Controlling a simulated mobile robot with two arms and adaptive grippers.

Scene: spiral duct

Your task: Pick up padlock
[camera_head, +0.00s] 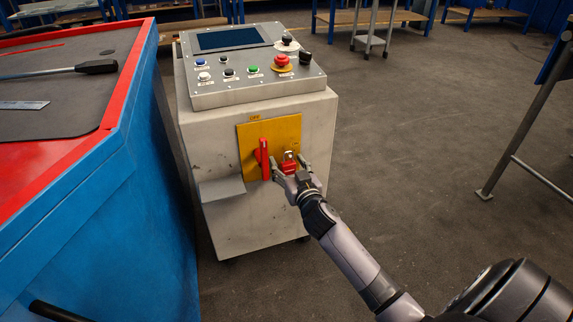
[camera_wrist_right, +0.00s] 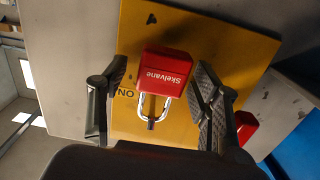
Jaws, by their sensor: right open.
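The red padlock (camera_head: 289,167) is at the right part of the yellow plate (camera_head: 250,131) on the front of the grey control cabinet. In the right wrist view the padlock (camera_wrist_right: 166,66) shows its red body with white lettering and a silver shackle. What the shackle hangs on is not clear. My right gripper (camera_head: 290,174) is open in front of the plate. In the right wrist view its fingers (camera_wrist_right: 158,95) stand on either side of the padlock, with visible gaps to both sides. My left gripper is not in view.
A red switch handle (camera_head: 265,159) stands on the plate, close beside the right gripper's left finger. A grey ledge (camera_head: 222,189) juts out at lower left. A blue workbench (camera_head: 110,215) with a red edge stands left. Open floor (camera_head: 420,150) lies right.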

